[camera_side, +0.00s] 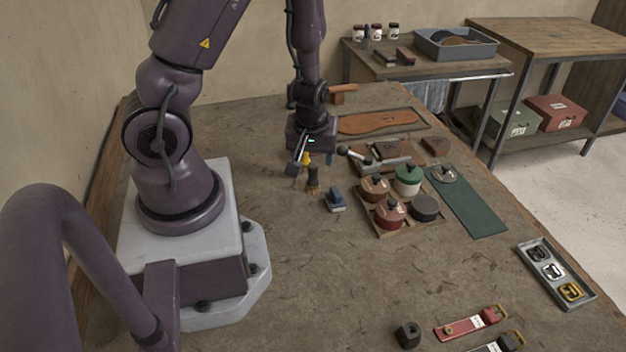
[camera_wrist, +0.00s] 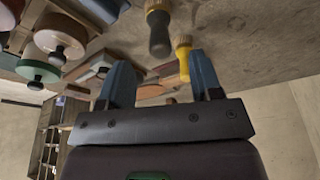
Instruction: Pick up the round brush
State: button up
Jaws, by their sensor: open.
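Two small upright brushes with tan bristles stand on the workbench (camera_side: 270,240); I cannot tell which is the task's round brush. One has a dark handle and shows in the side view (camera_side: 313,178) and the wrist view (camera_wrist: 159,38). The other has a yellow handle, seen in the side view (camera_side: 306,158) and the wrist view (camera_wrist: 184,65); its lower part is hidden in the side view. My gripper (camera_side: 312,163) is open and empty, low over the bench. In the wrist view, the yellow handle appears near the right finger of my gripper (camera_wrist: 160,68), the dark one beyond the fingertips.
A wooden tray (camera_side: 412,225) of lidded pots stands further right. A lever tool (camera_side: 375,158) and a leather piece (camera_side: 380,121) lie behind. The bench's near middle is clear.

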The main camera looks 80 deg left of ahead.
aim_at(313, 165)
jog(key=shift+x, duration=3.2)
jog(key=shift+s+d, duration=0.15)
jog(key=c, duration=1)
